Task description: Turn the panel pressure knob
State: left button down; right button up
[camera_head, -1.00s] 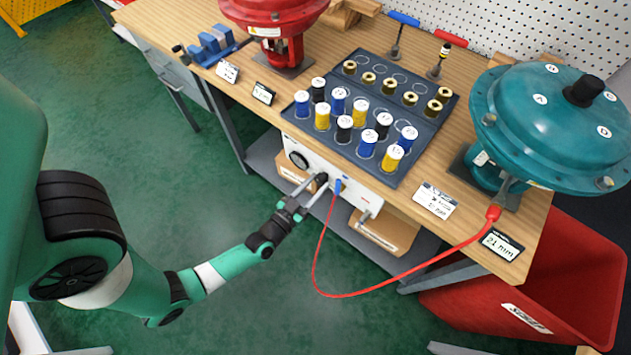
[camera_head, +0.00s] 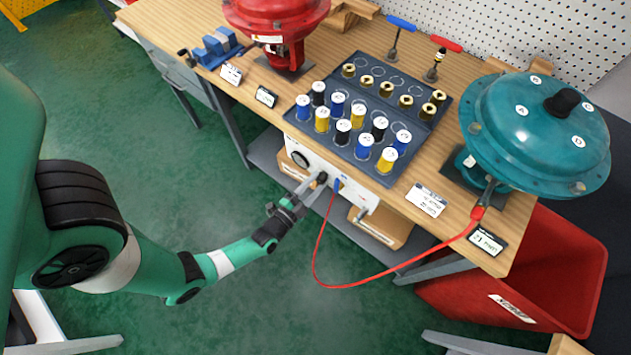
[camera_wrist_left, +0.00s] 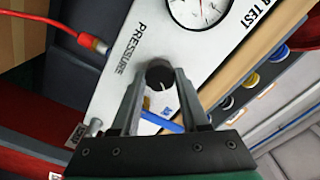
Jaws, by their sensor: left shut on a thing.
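The pressure knob (camera_head: 323,177) is a small black knob on the white panel (camera_head: 357,190) under the bench's front edge. In the left wrist view the knob (camera_wrist_left: 160,74) has a white pointer mark and sits by the word PRESSURE. My left gripper (camera_head: 316,183) reaches the panel from the lower left. In the left wrist view the left gripper (camera_wrist_left: 158,84) is shut on the knob, one finger on each side. A round gauge (camera_wrist_left: 198,6) shows in part; its reading is unclear. My right gripper is not in view.
A red hose (camera_head: 345,286) loops from the panel, close right of my gripper, to the teal actuator (camera_head: 535,135). A blue fitting (camera_head: 337,184) sits beside the knob. A dark tray of spools (camera_head: 370,112) stands above. The floor to the left is open.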

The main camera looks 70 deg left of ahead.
pick_arm(q)
jog(key=shift+m, duration=0.6)
jog(key=shift+c, duration=2)
grip_release()
jog(key=p+v, duration=0.3)
jog(key=v, duration=0.8)
jog(key=shift+s, duration=0.35)
jog(key=shift+w+d, duration=0.15)
